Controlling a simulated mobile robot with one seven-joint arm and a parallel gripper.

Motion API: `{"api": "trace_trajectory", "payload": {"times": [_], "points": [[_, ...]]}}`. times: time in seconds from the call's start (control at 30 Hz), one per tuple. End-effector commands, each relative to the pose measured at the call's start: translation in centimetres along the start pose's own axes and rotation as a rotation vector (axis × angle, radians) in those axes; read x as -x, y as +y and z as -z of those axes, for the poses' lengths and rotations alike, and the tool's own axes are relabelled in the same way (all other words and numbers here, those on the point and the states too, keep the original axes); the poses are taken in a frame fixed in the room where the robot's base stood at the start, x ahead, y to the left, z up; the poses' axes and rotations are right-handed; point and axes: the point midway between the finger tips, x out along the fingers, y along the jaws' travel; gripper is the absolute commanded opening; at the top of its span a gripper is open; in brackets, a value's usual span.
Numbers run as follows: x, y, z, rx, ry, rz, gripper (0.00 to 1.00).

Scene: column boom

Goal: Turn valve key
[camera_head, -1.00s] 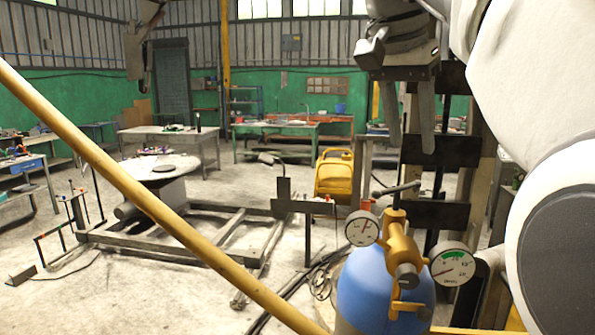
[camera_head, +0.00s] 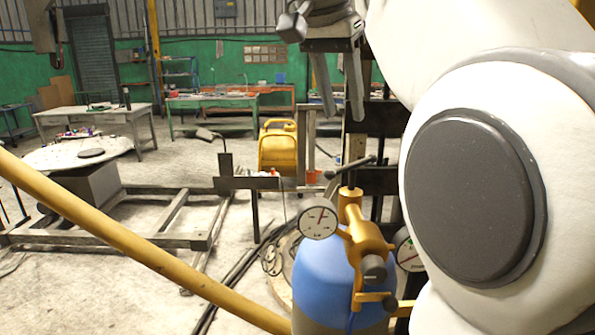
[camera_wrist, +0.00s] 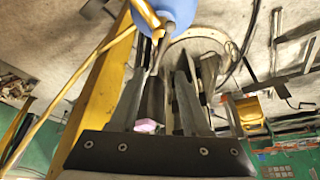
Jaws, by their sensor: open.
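The valve sits on a blue gas cylinder (camera_head: 325,268). In the wrist view the brass valve (camera_wrist: 157,33) and blue cylinder (camera_wrist: 180,12) show beyond the fingertips; I cannot clearly make out the key there. My gripper (camera_head: 342,112) is open, points down and hangs above the key with a visible gap. Its fingers also show in the wrist view (camera_wrist: 160,78). My arm hides part of the right side.
A white gauge (camera_head: 319,219) stands left of the valve; a second gauge (camera_head: 407,252) is partly behind my arm. A yellow bar (camera_head: 130,238) crosses the left foreground. Workbenches stand farther back.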

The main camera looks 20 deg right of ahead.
Motion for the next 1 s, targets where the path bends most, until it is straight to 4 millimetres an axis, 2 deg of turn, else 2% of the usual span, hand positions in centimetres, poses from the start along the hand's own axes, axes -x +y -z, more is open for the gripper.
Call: {"api": "trace_trajectory", "payload": {"times": [0.03, 0.4, 0.6, 0.8, 1.0], "points": [[-1.3, 0.1, -0.1, 0.000, -0.003, -0.004, 0.47], [-8.8, 0.1, -0.1, 0.001, -0.004, -0.003, 0.47], [-12.1, 0.0, -0.1, 0.000, -0.003, -0.002, 0.47], [-13.6, 0.0, -0.1, 0.001, -0.001, 0.000, 0.47], [-13.8, 0.0, -0.1, 0.001, -0.001, 0.000, 0.47]]}}
